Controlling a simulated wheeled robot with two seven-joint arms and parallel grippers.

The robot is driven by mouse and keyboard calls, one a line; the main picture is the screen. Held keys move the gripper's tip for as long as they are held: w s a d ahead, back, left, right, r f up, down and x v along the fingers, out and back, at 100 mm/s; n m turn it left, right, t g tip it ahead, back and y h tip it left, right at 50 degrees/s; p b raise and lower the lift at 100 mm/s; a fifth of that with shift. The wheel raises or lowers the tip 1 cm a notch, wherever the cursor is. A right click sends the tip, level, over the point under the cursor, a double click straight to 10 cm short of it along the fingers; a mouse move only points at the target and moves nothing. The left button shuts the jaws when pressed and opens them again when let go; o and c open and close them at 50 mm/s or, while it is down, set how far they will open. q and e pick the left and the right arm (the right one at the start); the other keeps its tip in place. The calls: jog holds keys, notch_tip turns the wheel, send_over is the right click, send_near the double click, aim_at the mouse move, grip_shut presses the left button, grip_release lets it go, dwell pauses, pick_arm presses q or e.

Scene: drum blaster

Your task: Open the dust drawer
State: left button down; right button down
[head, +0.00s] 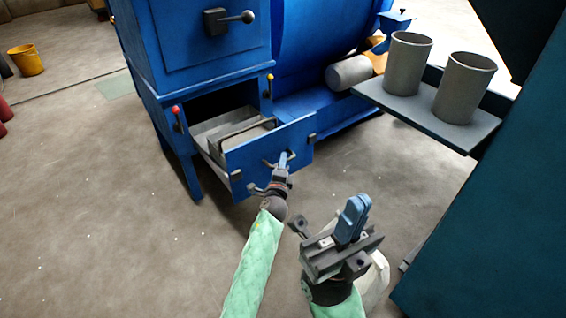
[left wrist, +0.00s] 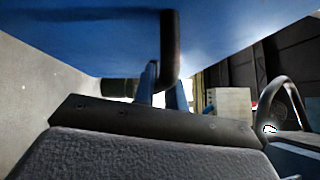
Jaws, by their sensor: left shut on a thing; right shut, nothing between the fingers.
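The dust drawer (head: 240,160) is the blue-fronted drawer low on the blue machine. It stands pulled out, with its grey open inside showing. My left gripper (head: 285,160) is at the drawer front, shut on the drawer handle. In the left wrist view the dark bar of the drawer handle (left wrist: 169,50) runs down between the blue fingers of my left gripper (left wrist: 165,95). My right gripper (head: 354,218) is shut and empty, nearer to me and apart from the drawer. The fingers of my left gripper partly hide the handle in the head view.
Levers with a red knob (head: 176,110) and a yellow knob (head: 270,77) flank the drawer opening. A shelf (head: 400,108) with two grey cups (head: 408,65) juts out at right. A teal panel (head: 490,210) stands at far right.

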pick_arm(q)
jog(key=c, duration=1.5)
grip_release()
jog(key=shift+o, duration=0.2)
jog(key=p+v, duration=0.1)
jog(key=v, duration=0.6)
jog(key=shift+s, duration=0.4)
jog(key=shift+f, duration=0.1)
